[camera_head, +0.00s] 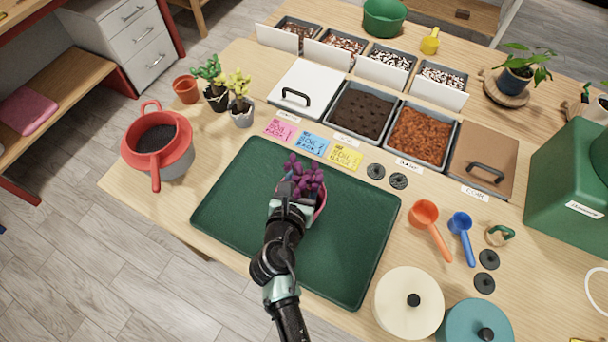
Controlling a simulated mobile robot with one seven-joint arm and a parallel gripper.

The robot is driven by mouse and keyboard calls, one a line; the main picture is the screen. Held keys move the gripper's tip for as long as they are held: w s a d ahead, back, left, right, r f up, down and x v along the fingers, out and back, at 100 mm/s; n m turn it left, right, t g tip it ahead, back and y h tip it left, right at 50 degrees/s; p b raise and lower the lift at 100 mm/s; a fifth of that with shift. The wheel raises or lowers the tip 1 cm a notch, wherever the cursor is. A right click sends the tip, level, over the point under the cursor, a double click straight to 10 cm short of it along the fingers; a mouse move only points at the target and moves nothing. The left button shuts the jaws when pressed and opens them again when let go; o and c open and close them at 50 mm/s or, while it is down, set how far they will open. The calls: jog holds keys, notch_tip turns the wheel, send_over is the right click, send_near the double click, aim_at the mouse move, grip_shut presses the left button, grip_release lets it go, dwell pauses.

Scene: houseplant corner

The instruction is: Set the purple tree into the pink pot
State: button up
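The purple tree (305,175), a small plant with purple leaf clusters, stands over the pink pot (321,206) on the green mat (235,205). Only the right and lower rim of the pink pot shows; the tree and my gripper cover the rest. My gripper (291,194) is right at the tree's lower part, over the pot. Its fingers are mostly hidden against the tree, so I cannot tell whether they are closed on the stem. How deep the tree's base sits in the pot is hidden.
A red pot with a handle (157,140) stands left of the mat. Scoops, orange (425,215) and blue (461,227), lie to the right. Lidded pots, cream (409,305) and teal (478,325), stand front right. Soil bins (421,135) line the back. The mat's left and right areas are clear.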

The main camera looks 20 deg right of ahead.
jog(key=v, duration=1.3)
jog(key=w+a+r+m+t+y, duration=0.1)
jog(key=w+r+m+t, duration=0.3)
jog(key=r, duration=0.6)
jog(key=w+a+r+m+t+y, duration=0.1)
jog(key=w+a+r+m, duration=0.1)
jog(key=w+r+m, duration=0.6)
jog(key=w+a+r+m+t+y, duration=0.1)
jog(key=r+m+t, duration=0.25)
jog(key=r, duration=0.85)
jog(key=s+a+r+m+t+y, duration=0.1)
jog(key=s+r+m+t, duration=0.1)
jog(key=r, duration=0.7)
jog(key=s+a+r+m+t+y, duration=0.2)
jog(key=s+r+m, duration=0.3)
jog(key=r, duration=0.5)
jog(key=s+a+r+m+t+y, duration=0.1)
jog(key=s+r+m+t, duration=0.3)
jog(key=r, duration=0.6)
jog(key=shift+m+y, duration=0.7)
jog(key=shift+m, duration=0.15)
jog(key=shift+a+r+t, duration=0.1)
jog(key=shift+a+t, duration=0.05)
jog(key=shift+t, duration=0.1)
jog(key=shift+c, duration=0.4)
